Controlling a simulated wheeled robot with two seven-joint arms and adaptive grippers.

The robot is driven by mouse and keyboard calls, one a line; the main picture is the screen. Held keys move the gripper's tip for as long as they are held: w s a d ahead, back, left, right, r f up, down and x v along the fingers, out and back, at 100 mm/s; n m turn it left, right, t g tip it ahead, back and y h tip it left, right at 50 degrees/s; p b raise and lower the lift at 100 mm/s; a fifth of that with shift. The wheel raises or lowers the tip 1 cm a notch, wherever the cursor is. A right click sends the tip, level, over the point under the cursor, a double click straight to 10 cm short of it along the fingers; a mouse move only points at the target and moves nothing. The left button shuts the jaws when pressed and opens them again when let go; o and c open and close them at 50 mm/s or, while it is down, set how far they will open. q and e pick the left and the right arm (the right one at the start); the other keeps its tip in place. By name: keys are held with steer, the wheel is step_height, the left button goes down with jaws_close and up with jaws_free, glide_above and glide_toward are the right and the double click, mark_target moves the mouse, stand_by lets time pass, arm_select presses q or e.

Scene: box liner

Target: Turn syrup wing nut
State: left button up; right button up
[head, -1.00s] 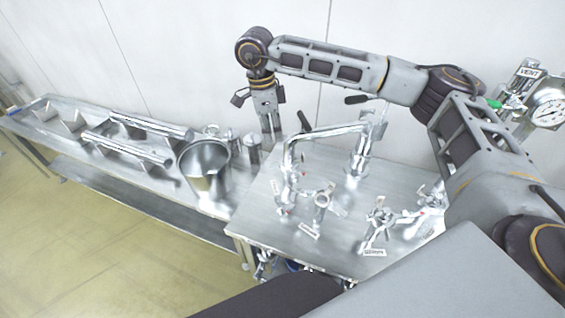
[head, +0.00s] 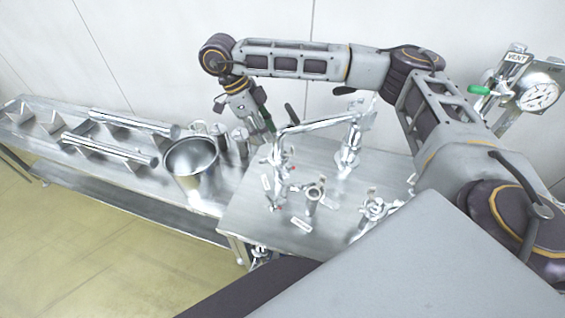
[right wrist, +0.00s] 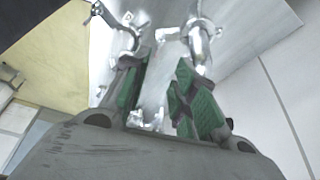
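Several chrome valve fittings with wing-like handles stand on the steel table. One is at the table's back left (head: 277,165), one near the middle (head: 314,192), one farther right (head: 374,208). Their small labels are unreadable, so I cannot tell which carries the syrup wing nut. My right gripper (head: 258,122) is tilted above the table's back-left edge, close to the back-left fitting. In the right wrist view its green-padded fingers (right wrist: 163,80) are apart with nothing clearly held between them. Chrome fittings (right wrist: 122,38) (right wrist: 199,42) show beyond the fingertips. My left gripper is out of view.
A bent chrome pipe (head: 318,127) arches over the table (head: 250,205). A steel pot (head: 190,160) stands left on a long bench (head: 100,178) with metal tubes (head: 108,148). A pressure gauge (head: 538,96) and a VENT label (head: 516,57) are at the right.

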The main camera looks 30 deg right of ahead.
steer(key=shift+f, duration=0.15)
stand_by(0.4)
glide_toward(285, 168)
steer(key=shift+b+x, duration=0.8)
steer(key=shift+x, duration=3.15)
steer(key=shift+w+d, duration=0.1)
steer(key=shift+d, duration=0.05)
jaws_close()
